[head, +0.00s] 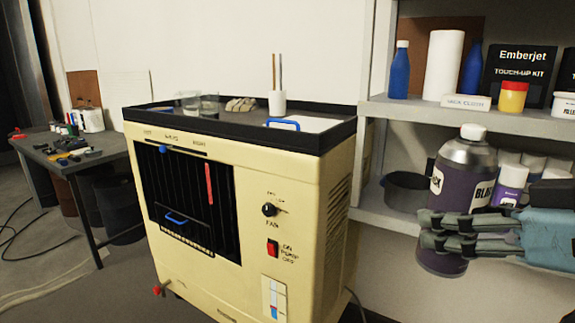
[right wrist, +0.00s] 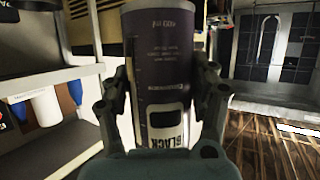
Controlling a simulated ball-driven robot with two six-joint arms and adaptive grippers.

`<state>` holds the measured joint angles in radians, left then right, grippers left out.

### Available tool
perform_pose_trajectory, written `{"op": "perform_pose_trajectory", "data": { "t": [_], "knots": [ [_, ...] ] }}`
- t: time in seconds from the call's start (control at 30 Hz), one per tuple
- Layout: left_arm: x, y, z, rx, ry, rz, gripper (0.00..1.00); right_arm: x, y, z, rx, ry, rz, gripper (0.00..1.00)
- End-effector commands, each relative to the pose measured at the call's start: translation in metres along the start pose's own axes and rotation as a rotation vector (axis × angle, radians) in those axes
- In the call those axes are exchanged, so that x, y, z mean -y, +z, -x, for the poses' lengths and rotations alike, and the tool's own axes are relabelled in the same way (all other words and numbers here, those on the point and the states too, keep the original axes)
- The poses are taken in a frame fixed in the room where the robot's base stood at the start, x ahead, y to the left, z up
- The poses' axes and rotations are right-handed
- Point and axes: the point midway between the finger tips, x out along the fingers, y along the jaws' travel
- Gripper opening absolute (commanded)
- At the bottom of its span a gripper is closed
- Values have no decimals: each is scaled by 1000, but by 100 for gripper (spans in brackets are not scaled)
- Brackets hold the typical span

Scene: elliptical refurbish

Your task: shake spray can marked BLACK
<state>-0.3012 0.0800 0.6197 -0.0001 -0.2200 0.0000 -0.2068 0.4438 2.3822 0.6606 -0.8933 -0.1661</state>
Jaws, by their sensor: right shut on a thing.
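The spray can marked BLACK (head: 464,177) is a dark purple can with a grey shoulder, a white cap and white label patches. It is at the right of the head view, nearly upright, in front of the shelf unit. My right gripper (head: 433,232) is shut on its lower body, its grey fingers around the can. In the right wrist view the can (right wrist: 163,70) fills the middle between the two fingers, with its BLACK label facing the camera. My left gripper is in neither view.
Behind the can, the white shelf (head: 385,213) holds a dark pot (head: 405,190) and several white-capped bottles. A grey workbench (head: 65,163) with small tools is far left.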

Motion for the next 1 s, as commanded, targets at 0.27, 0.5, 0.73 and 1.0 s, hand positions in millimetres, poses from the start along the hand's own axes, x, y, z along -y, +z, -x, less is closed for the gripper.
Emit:
{"op": "perform_pose_trajectory", "data": {
  "t": [0.27, 0.5, 0.73, 1.0],
  "knots": [
    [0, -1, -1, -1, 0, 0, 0, 0, -32, 14, 10, 0, -3, 3],
    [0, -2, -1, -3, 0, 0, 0, 1, 6, -3, -8, -1, 14, 3],
    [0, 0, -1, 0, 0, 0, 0, 2, 58, -20, 24, -1, -35, 3],
    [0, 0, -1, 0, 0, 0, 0, 0, -28, 13, 15, 0, -14, 3]
  ]
}}
